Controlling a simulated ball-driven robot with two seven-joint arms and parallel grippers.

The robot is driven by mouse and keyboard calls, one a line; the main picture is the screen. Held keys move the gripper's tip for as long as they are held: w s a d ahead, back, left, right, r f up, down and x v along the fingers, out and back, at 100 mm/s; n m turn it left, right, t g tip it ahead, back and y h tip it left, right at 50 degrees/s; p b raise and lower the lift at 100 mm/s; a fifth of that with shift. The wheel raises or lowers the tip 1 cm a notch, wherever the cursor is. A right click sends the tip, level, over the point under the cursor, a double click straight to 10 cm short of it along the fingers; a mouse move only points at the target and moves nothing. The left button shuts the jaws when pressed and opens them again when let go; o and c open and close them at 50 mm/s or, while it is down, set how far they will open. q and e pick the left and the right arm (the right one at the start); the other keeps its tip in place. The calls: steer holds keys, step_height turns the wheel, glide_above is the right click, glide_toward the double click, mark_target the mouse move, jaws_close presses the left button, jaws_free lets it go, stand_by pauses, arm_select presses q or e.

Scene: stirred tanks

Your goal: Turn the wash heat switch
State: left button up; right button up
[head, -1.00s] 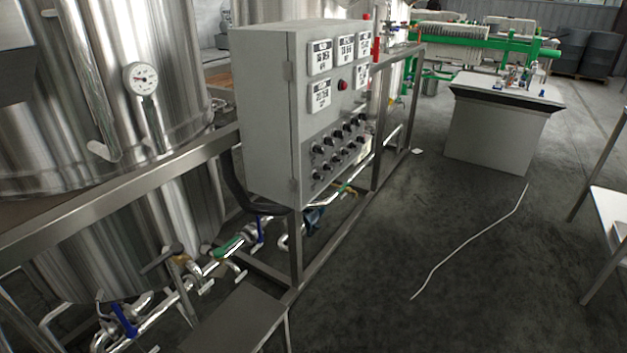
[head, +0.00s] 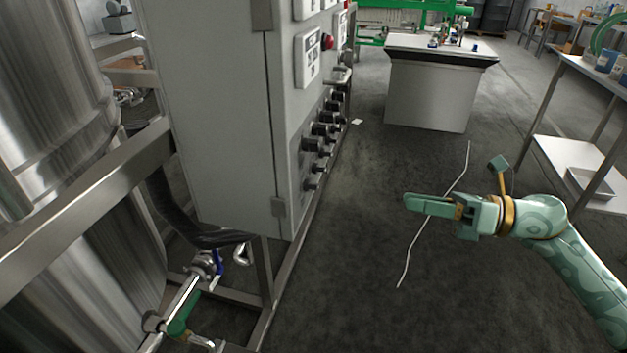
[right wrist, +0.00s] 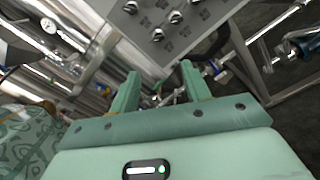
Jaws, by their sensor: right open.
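The grey control cabinet (head: 215,110) stands left of centre in the head view, with its front panel seen at a steep angle. Several black rotary switches (head: 320,145) stick out of the panel's lower part. Their labels are too small to read, so I cannot tell which is the wash heat switch. In the right wrist view several switch knobs (right wrist: 157,34) show on the panel at the top. My right gripper (head: 408,200) is to the right of the panel, apart from it and empty. Its two fingers stand apart in the wrist view (right wrist: 158,80). My left gripper is not in view.
A red button (head: 327,42) sits above the switches. Steel tanks (head: 60,90) and pipes with a green-handled valve (head: 180,315) lie left. A grey bench (head: 430,90) stands behind, and a metal table (head: 580,80) at right. The floor before the panel is clear except a thin white line.

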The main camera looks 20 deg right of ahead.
mark_target(319, 187)
steer(key=b+x, duration=0.2)
steer(key=x, duration=1.3)
steer(key=shift+b, duration=0.4)
steer(key=shift+w+a, duration=0.3)
steer(key=shift+a, duration=0.15)
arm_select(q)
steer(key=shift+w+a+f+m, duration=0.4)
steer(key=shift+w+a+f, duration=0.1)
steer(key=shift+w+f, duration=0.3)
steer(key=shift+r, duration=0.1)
arm_select(e)
steer(key=c, duration=1)
